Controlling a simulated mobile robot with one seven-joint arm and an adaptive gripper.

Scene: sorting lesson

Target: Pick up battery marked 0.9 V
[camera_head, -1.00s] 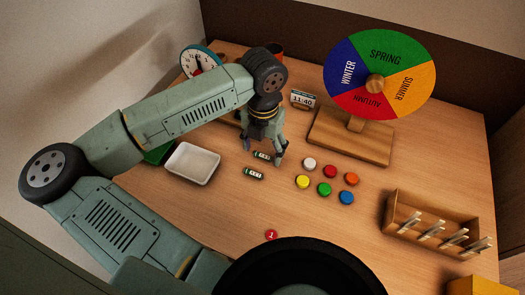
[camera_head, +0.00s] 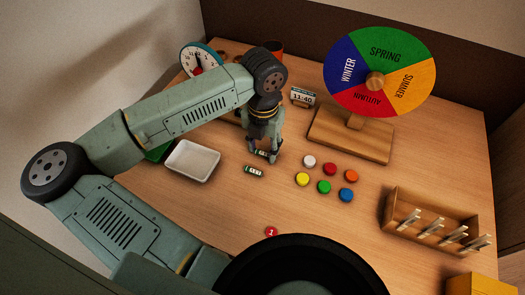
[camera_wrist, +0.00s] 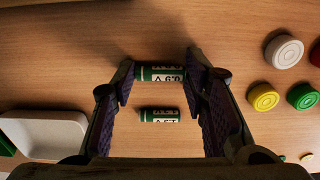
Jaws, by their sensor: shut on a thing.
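The battery marked 0.9 V, green and white, lies between my fingertips in the wrist view (camera_wrist: 160,74); its print shows upside down. My gripper (camera_head: 263,153) is shut on it by its two ends, one finger at each end. In the head view this battery (camera_head: 262,154) shows partly between the fingers, at table level. A second green and white battery (camera_head: 253,171) lies on the table just in front, apart from the fingers; it also shows in the wrist view (camera_wrist: 160,115), where its marking is hard to read.
A white tray (camera_head: 193,160) stands left of the batteries. Several coloured discs, such as the yellow one (camera_head: 302,180), lie to the right. A season wheel (camera_head: 380,75) on a wooden base (camera_head: 350,137) stands behind right. A wooden rack (camera_head: 432,218) is far right. The front middle is mostly clear.

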